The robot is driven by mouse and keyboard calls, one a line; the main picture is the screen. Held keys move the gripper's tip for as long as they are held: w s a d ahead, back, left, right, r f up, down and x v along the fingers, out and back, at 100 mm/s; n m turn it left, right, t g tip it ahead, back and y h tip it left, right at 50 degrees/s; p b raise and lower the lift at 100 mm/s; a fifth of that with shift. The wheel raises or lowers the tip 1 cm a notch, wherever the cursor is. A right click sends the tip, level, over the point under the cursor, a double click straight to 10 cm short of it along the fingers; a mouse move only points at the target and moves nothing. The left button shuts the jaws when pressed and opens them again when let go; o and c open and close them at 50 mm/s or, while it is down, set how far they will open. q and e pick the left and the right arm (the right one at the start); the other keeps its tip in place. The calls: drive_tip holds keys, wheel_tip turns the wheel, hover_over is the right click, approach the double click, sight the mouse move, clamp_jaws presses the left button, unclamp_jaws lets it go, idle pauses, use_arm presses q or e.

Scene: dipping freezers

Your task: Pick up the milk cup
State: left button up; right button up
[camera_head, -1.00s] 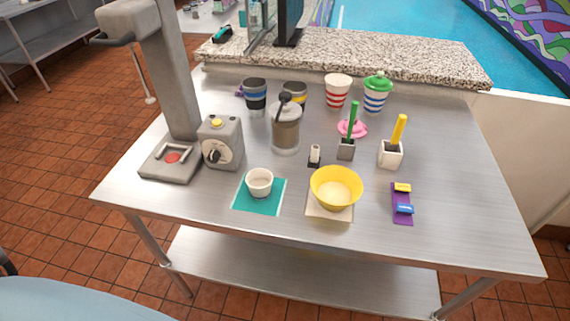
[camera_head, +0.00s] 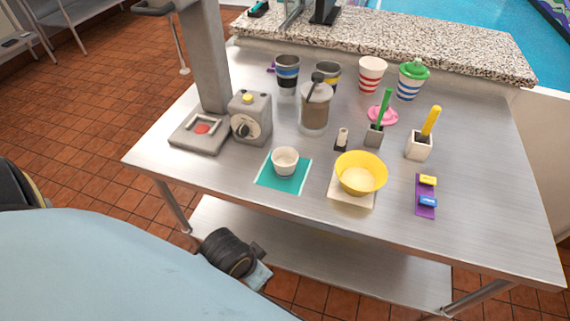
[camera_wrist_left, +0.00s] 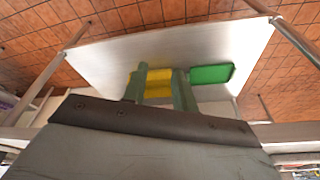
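No cup is labelled as milk. A small white cup (camera_head: 285,161) stands upright on a teal mat (camera_head: 269,180) near the front of the steel table. Behind it stand a dark cup with a blue band (camera_head: 287,75), a partly hidden dark cup with a yellow band (camera_head: 329,74), a red-and-white striped cup (camera_head: 371,74) and a blue-and-white striped cup with a green lid (camera_head: 411,82). In the left wrist view my left gripper (camera_wrist_left: 160,84) has its fingers apart and touches none of these cups. My right gripper is not in view.
The steel table (camera_head: 500,240) also bears a yellow bowl (camera_head: 361,172), a lidded jar (camera_head: 314,112), a grey dial box (camera_head: 250,117), a tall grey stand (camera_head: 203,60) and two small holders. The left wrist view shows a metal surface with yellow and green trays (camera_wrist_left: 211,74).

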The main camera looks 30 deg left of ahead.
use_arm(q)
drive_tip(key=w+d+r+m+h, duration=0.2)
drive_tip(key=w+d+r+m, duration=0.35)
drive_tip(key=w+r, duration=0.7)
drive_tip(key=n+g+y, duration=0.3)
drive_tip(key=y, duration=0.1)
approach(291, 169)
drive_tip(key=shift+a+f, duration=0.25)
drive_tip(key=shift+f, duration=1.15)
drive_tip(key=shift+a+f, duration=0.2)
drive_tip(key=shift+f, duration=1.2)
drive_tip(key=shift+a+f, duration=0.25)
drive_tip(key=shift+f, duration=1.15)
clamp_jaws()
